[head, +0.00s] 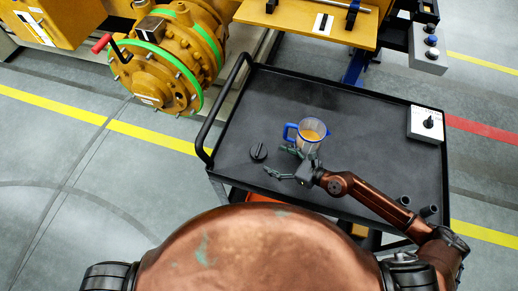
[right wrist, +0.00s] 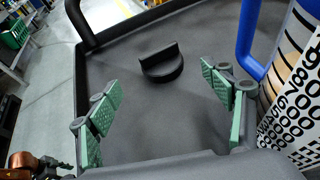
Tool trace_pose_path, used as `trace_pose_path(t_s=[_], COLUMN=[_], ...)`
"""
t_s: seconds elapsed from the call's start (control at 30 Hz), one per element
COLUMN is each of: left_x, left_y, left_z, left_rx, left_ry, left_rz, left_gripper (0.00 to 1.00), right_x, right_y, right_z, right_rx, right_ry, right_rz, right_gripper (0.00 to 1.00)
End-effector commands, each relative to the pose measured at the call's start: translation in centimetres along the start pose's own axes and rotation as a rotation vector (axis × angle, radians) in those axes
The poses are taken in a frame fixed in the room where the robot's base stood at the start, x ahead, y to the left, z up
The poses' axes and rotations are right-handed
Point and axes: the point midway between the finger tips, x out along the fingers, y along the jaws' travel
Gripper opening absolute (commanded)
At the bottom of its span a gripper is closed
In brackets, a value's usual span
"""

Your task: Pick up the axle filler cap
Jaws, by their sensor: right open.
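The axle filler cap (head: 258,151) is a black round disc with a raised grip bar across its top. It lies on the black top of the cart (head: 350,100), left of the measuring jug. It also shows in the right wrist view (right wrist: 162,68), ahead of the fingers and between their lines. My right gripper (head: 279,162) is open and empty, just right of the cap and apart from it. Its green-padded fingers (right wrist: 161,84) stand wide on both sides in the right wrist view.
A clear jug (head: 312,135) with amber liquid and a blue handle stands close beside my right gripper. A black push bar (head: 214,117) edges the cart's left side. A white box with a black knob (head: 426,123) sits at the right. The cart's far middle is clear.

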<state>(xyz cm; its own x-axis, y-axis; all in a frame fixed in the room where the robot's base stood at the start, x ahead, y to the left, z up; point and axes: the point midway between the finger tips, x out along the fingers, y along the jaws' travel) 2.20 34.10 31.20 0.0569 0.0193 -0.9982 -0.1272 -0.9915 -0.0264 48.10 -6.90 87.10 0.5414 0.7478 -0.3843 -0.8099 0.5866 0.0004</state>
Motion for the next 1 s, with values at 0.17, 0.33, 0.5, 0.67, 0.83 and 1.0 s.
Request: trace_pose_path(t_s=[0.17,0.33,0.5,0.67,0.83,1.0], left_x=[-0.3,0.1,0.3,0.3,0.3,0.3], left_y=[-0.1,0.0,0.0,0.0,0.0,0.0], left_z=[-0.9,-0.8,-0.7,-0.6,-0.5,-0.4], left_rx=[0.001,0.001,0.001,0.001,0.001,0.001], left_ry=[0.012,0.012,0.01,0.009,0.007,0.006], left_rz=[-0.001,0.0,0.0,0.0,0.0,0.0], left_gripper=[0.4,0.4,0.4,0.4,0.4,0.4], right_x=[2.0,3.9,6.3,7.3,7.3,7.3], right_y=[0.0,-0.1,-0.3,-0.3,-0.3,-0.3], right_z=[0.2,-0.3,-0.6,-0.6,-0.7,-0.7], right_rx=[0.0,0.001,0.002,0.001,0.001,0.001], right_ry=[-0.002,-0.002,-0.003,-0.001,-0.001,-0.001], right_rz=[0.001,0.001,0.0,-0.001,-0.001,-0.001], right_gripper=[0.74,0.74,0.74,0.74,0.74,0.65])
